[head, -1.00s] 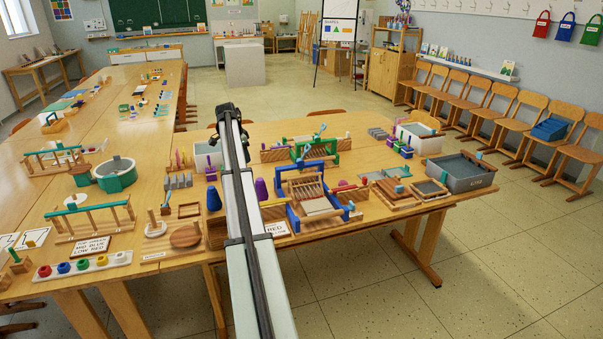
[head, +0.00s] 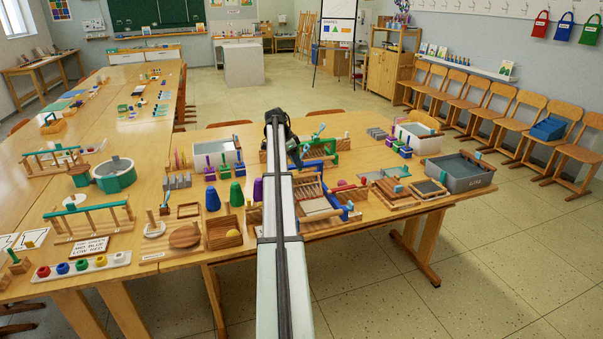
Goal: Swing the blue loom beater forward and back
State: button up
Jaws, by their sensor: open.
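The small wooden loom with the blue frame (head: 344,212) stands near the front edge of the table, right of centre. Its blue beater (head: 316,163) shows as a crossbar at the top of the loom. My arm link hides the loom's left part, so the beater's left end is not visible. My dark gripper (head: 294,153) is above and just behind the loom's upper left, in front of a green-framed loom. It is open, and no object shows in it. Its fingertips are small and partly lost against the blue and green parts, so I cannot tell whether they touch the beater.
The green loom (head: 343,144) stands close behind. A grey water tub (head: 458,178) and wooden frames (head: 394,190) are to the right. The floor at the right front is clear.

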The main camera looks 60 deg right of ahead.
jog(key=x, duration=0.6)
jog(key=shift+s+d+f, duration=0.1)
jog(key=shift+f, duration=0.15)
jog(key=shift+c, duration=0.3)
grip_shut()
